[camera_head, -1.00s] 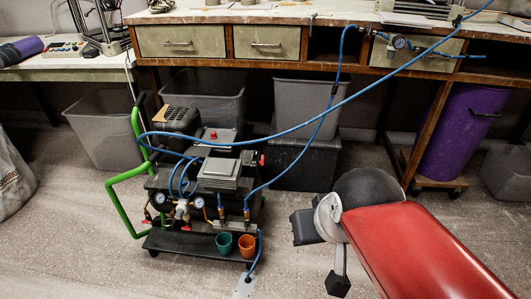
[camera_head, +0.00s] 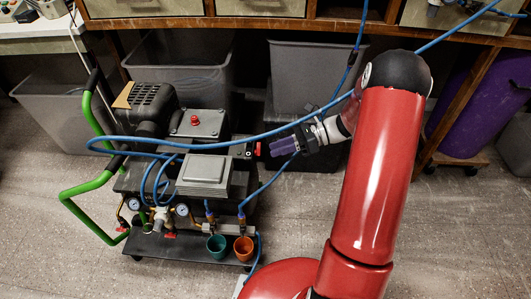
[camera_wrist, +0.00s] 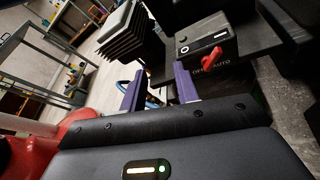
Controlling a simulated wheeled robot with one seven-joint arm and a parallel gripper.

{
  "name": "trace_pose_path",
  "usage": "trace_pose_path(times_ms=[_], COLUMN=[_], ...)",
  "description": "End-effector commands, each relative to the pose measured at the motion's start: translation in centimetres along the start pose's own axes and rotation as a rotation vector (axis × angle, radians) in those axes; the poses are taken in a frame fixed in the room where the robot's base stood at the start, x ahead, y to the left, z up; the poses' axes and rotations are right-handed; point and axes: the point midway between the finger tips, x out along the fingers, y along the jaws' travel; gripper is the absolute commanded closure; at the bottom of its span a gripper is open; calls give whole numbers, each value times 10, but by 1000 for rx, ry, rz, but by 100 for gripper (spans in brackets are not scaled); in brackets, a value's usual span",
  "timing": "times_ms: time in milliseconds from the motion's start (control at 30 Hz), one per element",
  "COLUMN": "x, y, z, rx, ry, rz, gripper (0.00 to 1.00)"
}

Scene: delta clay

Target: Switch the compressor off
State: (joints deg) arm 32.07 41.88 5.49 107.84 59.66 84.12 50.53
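The compressor (camera_head: 152,100) stands on a dark cart with a green handle. On its right side is a black switch box with a red knob (camera_head: 258,149). The wrist view shows this red knob (camera_wrist: 210,61) close up, on a dark box (camera_wrist: 197,43) with "OFF" and "AUTO" lettering below; I cannot tell which word it points at. My gripper (camera_head: 283,146) is just right of the knob and faces it. In the wrist view its purple fingers (camera_wrist: 158,74) are apart with nothing between them, and the knob lies to their right, apart from them.
A blue hose (camera_head: 300,126) crosses above my gripper. A red button (camera_head: 194,120) sits on a grey box on the cart. Teal (camera_head: 216,245) and orange (camera_head: 243,248) cups are at the cart's front. Grey bins (camera_head: 310,75) stand under the bench. Floor is clear in front.

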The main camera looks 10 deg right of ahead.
Motion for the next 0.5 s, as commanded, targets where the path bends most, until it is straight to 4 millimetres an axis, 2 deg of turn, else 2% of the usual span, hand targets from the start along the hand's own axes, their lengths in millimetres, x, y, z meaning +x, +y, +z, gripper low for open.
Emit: trace_pose_path(times_ms=[33,200,367,500], x=[-4,-16,-20,-8], y=[-17,-51,-64,-67], z=[-19,-52,-65,-62], rx=[86,278,350,360], ry=[-81,-281,-364,-375], rz=[-14,-43,-52,-52], gripper=[69,69,69,69])
